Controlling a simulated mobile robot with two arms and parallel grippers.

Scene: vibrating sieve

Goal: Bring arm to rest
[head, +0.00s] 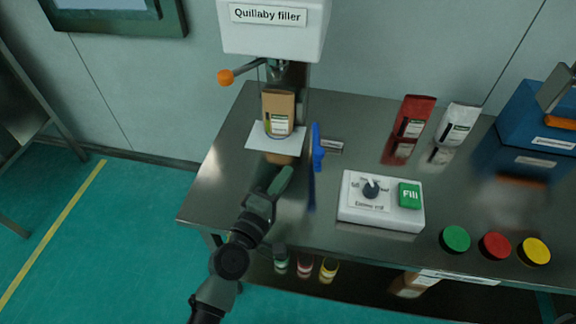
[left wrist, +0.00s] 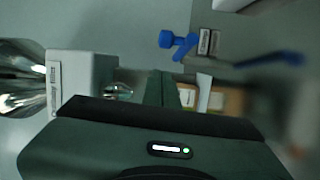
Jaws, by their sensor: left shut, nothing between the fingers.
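My left arm comes in from the lower left in the head view. Its left gripper (head: 281,181) is shut and empty, above the front left part of the steel table (head: 240,170). The shut fingers also show in the left wrist view (left wrist: 162,88). My right gripper is not in view. A brown bag (head: 278,112) with a label stands upright on a white sheet under the Quillaby filler (head: 270,30), beyond the left gripper and apart from it.
A blue tool (head: 317,147) stands right of the bag. A control box (head: 381,203) with a dial and green Fill button sits at centre right. Red (head: 414,116) and white (head: 458,124) bags, a blue machine (head: 540,115) and green, red and yellow discs (head: 495,246) are farther right.

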